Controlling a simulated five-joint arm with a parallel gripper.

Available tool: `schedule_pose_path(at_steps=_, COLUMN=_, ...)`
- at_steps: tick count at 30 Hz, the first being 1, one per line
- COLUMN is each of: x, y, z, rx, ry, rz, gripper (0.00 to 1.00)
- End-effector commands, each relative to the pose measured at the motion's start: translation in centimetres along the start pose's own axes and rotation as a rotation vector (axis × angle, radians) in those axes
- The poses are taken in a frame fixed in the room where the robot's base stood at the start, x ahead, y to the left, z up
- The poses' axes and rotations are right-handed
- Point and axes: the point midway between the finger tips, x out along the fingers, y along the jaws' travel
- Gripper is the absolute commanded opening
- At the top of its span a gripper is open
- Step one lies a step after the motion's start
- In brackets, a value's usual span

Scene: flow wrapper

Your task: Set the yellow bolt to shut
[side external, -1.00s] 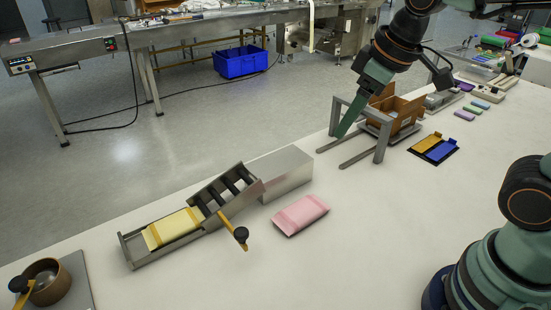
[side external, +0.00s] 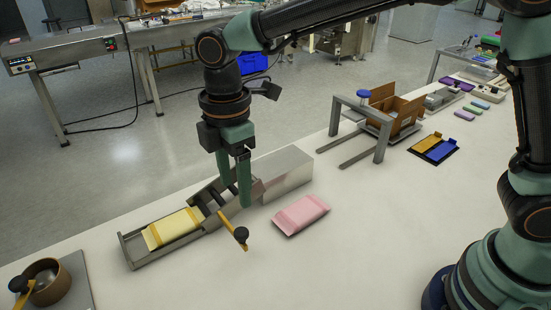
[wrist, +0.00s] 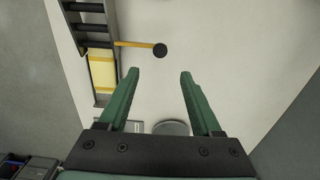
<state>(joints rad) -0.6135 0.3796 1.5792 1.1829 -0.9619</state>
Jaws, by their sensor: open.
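The yellow bolt (side external: 228,223) is a flat yellow bar with a black knob (side external: 241,234). It sticks out from the side of the metal chute (side external: 130,252) toward the front right. In the wrist view the yellow bolt (wrist: 135,44) runs sideways from the chute, its knob (wrist: 160,50) just beyond the fingertips and between their lines. My gripper (side external: 236,195) points down above the chute and bolt, and it is open and empty. Both fingers of my gripper (wrist: 160,73) are apart and touch nothing that I can see. The bolt's inner end is partly hidden.
A yellow packet (side external: 172,230) lies in the chute, with dark rollers behind it. A metal box (side external: 285,172) adjoins the chute. A pink packet (side external: 300,214) lies to the right. A grey frame (side external: 382,140) stands farther right. A brown pot (side external: 46,282) is at lower left.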

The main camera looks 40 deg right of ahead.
Motion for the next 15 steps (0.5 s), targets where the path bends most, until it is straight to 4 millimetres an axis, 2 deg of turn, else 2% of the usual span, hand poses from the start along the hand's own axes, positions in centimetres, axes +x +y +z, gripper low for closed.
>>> schedule_pose_path(at_steps=9, x=6.0, y=-0.1, z=0.2, rx=0.004, ry=-0.003, rz=-0.005, gripper=0.66)
schedule_pose_path(at_steps=15, x=9.1, y=-0.1, z=0.1, rx=0.004, ry=-0.002, rz=-0.003, gripper=0.66)
